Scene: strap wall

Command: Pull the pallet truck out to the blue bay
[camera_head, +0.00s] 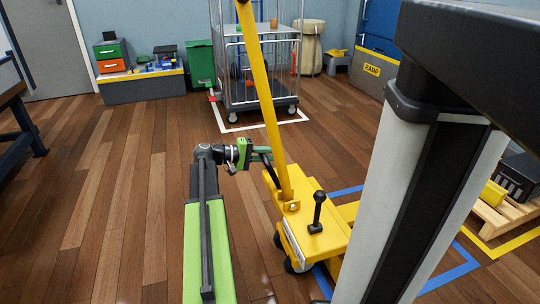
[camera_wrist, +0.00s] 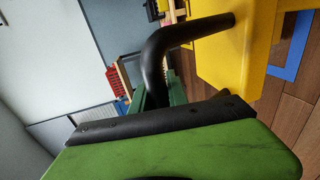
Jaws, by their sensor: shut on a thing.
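The yellow pallet truck (camera_head: 310,238) stands at the middle right of the head view, its long yellow tiller (camera_head: 265,95) slanting up and a black lever on top of its body. Its body is at the left edge of the blue-taped bay (camera_head: 345,191), and its forks reach right, over the bay. My gripper (camera_head: 263,154) is left of the tiller base, shut on a black bent handle (camera_wrist: 185,32) that juts from the truck's yellow body in the wrist view. The exact grip is partly hidden by the green fingers.
A wire cage trolley (camera_head: 258,65) stands behind in a white-taped bay. A pallet (camera_head: 505,213) sits in a yellow-taped bay at right. A low bench with bins (camera_head: 145,88) and a green bin (camera_head: 201,62) are at the back.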

